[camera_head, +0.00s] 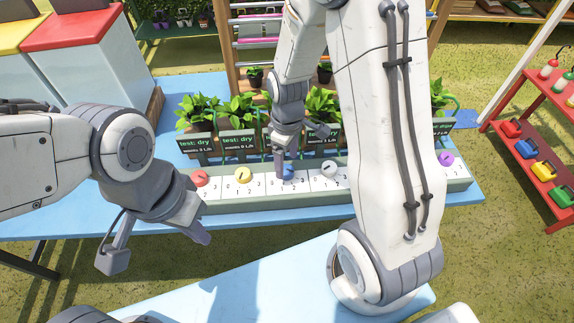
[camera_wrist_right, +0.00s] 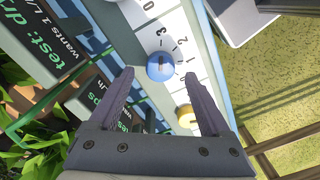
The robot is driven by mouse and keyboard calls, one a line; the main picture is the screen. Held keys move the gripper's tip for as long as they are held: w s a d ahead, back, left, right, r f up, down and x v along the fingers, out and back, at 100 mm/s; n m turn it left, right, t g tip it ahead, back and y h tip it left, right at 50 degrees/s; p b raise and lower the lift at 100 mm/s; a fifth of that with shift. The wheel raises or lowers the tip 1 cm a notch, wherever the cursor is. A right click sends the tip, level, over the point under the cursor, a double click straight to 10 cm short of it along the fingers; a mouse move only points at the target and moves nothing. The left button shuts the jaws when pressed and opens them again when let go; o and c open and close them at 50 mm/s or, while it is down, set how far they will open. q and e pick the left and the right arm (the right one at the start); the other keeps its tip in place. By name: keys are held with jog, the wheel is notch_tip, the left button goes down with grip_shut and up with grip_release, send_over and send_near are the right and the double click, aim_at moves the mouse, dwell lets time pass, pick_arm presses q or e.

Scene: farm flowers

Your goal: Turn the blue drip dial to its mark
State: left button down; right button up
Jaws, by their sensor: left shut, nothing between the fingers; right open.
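The blue dial (camera_head: 288,172) sits on the long white numbered panel (camera_head: 262,184), between the yellow dial and the white dial. In the right wrist view the blue dial (camera_wrist_right: 160,67) lies just ahead of and between my right fingertips, with a dark pointer line on it; I cannot tell which number it points at. My right gripper (camera_head: 288,158) is open above the blue dial, fingers either side of it, and hides part of it in the head view. Its fingers also show in the right wrist view (camera_wrist_right: 158,76). My left gripper (camera_head: 155,243) is shut and empty, away from the panel.
A red dial (camera_head: 200,178), yellow dial (camera_head: 243,174), white dial (camera_head: 330,168) and purple dial (camera_head: 446,159) share the panel. Potted plants with dark signs (camera_head: 238,142) stand close behind it. A red rack (camera_head: 545,150) is at right. The blue table's front (camera_head: 110,216) is clear.

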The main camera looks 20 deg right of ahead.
aim_at(288, 169)
jog(key=shift+s+f, duration=0.1)
jog(key=shift+f, duration=1.3)
grip_shut()
jog(key=shift+m, duration=0.3)
jog(key=m+p, duration=0.1)
jog(key=m, duration=0.2)
jog(key=shift+r, duration=0.1)
jog(key=shift+m+p, duration=0.8)
jog(key=shift+m, duration=1.3)
